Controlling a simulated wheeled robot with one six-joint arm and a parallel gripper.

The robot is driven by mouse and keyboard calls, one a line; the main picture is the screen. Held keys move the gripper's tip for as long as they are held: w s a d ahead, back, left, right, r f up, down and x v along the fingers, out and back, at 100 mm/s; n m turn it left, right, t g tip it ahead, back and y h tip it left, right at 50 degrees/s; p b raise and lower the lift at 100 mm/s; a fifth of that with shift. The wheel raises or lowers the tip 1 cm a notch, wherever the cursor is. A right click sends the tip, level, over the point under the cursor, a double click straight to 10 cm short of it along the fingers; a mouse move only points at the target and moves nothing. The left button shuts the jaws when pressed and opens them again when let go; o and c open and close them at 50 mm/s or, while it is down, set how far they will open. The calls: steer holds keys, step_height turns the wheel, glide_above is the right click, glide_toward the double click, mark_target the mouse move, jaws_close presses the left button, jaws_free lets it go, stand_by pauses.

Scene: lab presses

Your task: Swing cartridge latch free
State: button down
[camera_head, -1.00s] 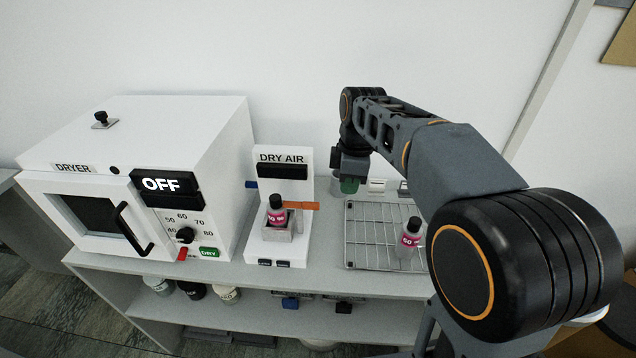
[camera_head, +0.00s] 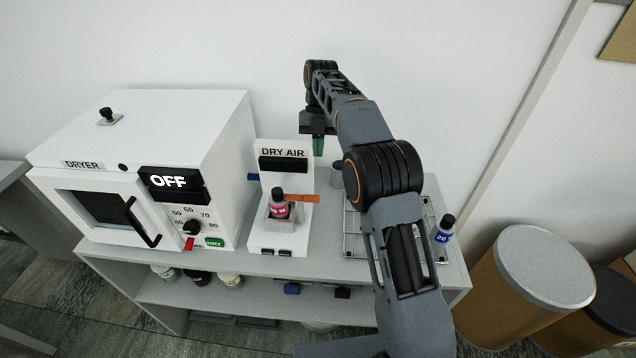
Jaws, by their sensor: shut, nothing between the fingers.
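The DRY AIR unit (camera_head: 271,227) is a white stand with a dark panel. An orange latch lever (camera_head: 301,198) sticks out to the right across its front, level with the cap of a small bottle with a pink label (camera_head: 279,209) seated in the unit's holder. A blue tab (camera_head: 253,177) shows at the unit's left side. My gripper (camera_head: 318,150) points down, with green fingertips pressed together and empty. It appears above and to the right of the orange lever, apart from it.
The white dryer (camera_head: 150,150), reading OFF, stands close on the left. A wire rack (camera_head: 352,235) lies to the right, largely hidden by my arm. A blue-labelled bottle (camera_head: 443,232) stands at its right. Drums (camera_head: 530,290) stand right of the bench.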

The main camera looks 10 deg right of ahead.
steer(key=shift+f, duration=0.1)
steer(key=x, duration=0.9)
steer(key=shift+s+f, duration=0.15)
steer(key=shift+f, duration=0.25)
